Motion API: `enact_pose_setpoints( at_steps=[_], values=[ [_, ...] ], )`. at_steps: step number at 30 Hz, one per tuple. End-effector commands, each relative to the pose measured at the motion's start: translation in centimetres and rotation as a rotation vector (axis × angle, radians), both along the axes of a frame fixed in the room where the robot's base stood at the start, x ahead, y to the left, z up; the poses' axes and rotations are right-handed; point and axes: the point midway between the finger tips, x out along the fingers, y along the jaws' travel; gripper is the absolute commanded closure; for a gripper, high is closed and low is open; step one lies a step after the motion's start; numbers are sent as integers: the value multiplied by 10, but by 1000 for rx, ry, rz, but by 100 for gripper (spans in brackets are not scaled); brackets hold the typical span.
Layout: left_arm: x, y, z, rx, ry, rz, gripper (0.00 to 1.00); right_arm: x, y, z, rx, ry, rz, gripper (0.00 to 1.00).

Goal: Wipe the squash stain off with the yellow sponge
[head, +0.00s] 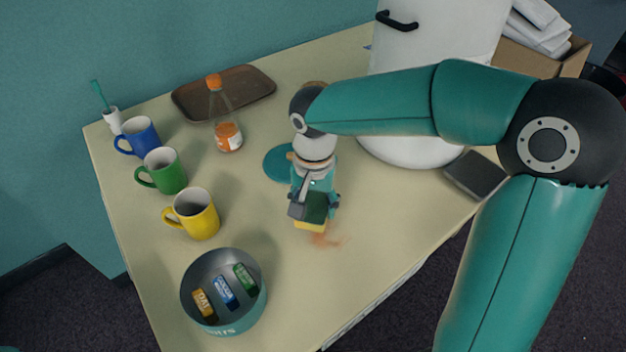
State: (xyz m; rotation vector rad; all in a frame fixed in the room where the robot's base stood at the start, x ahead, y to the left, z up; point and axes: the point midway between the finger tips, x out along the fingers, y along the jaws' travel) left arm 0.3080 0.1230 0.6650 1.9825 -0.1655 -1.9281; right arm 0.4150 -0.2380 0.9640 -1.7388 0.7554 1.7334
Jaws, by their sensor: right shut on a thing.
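My right gripper (314,205) is shut on the yellow sponge (309,226), which has a dark green upper side. The sponge is held low over the table at the upper edge of the squash stain (326,241). The stain is a small, faint orange smear on the pale table; the sponge hides part of that area. I cannot tell whether the sponge touches the table. A bottle with an orange cap and some orange liquid (228,137) stands further back to the left. My left gripper is not in view.
Blue (139,137), green (162,171) and yellow (193,214) mugs stand along the left. A bowl (223,290) holding small bars is at the front left. A brown tray (192,101), a teal disc (276,163), a white container (408,150) and a dark flat object (474,175) are around.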

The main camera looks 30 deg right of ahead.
Motion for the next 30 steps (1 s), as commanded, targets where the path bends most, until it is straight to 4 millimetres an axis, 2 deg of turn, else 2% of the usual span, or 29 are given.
enact_pose_setpoints(
  at_steps=[1, 13, 30],
  values=[
    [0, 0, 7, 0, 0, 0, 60, 0, 0, 9, 0, 0, 0, 72],
    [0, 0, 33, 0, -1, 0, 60, 0, 0, 42, 1, 1, 0, 72],
    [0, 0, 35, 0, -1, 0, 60, 0, 1, 45, 1, 1, 3, 72]
  ],
)
